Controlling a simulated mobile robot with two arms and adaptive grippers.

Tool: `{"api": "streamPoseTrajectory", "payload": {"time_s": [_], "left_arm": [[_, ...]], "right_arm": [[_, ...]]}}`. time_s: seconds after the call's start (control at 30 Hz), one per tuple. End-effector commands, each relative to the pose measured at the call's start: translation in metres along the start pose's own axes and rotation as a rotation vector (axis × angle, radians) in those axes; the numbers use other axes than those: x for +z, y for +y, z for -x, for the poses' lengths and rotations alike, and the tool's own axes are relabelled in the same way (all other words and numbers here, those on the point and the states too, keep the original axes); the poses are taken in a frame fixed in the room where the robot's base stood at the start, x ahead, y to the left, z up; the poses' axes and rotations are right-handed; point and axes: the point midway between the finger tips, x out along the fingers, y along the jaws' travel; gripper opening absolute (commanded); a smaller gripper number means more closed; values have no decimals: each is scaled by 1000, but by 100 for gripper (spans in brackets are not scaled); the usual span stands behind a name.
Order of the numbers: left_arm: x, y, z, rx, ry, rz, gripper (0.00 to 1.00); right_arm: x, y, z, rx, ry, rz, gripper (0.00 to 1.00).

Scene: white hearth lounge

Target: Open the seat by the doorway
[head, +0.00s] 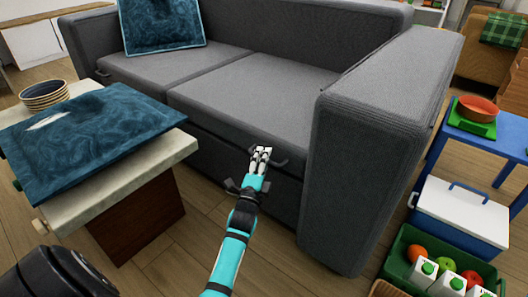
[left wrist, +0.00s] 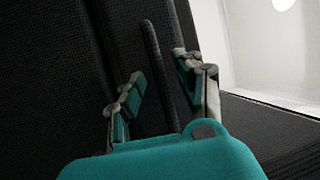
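The grey sofa's right seat (head: 258,92) lies flat and level with the left seat (head: 160,70). A dark bar handle (head: 281,163) is on the front edge of the right seat. My left gripper (head: 262,152), on a teal arm, is at this handle. In the left wrist view its two fingers (left wrist: 157,68) are apart, with the dark handle bar (left wrist: 152,55) between them. I see gaps between the bar and both fingers. The left seat has a similar handle (head: 101,74). My right gripper is not in view.
A low table (head: 178,149) with a blue cushion (head: 85,135) and stacked bowls (head: 44,94) stands left. The sofa's thick armrest (head: 375,140) rises close right of my gripper. A cooler (head: 460,212) and green crate (head: 405,250) are further right.

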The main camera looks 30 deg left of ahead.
Motion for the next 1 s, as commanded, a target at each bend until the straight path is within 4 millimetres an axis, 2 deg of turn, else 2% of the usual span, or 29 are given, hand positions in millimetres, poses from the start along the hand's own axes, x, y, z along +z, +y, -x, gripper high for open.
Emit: {"api": "streamPoseTrajectory", "payload": {"time_s": [0.33,0.6,1.0], "left_arm": [[-1,-1,0,0,0,0,34],[-1,-1,0,0,0,0,0],[-1,0,0,2,0,1,0]], "right_arm": [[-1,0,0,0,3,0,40],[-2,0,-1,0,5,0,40],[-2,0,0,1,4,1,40]]}}
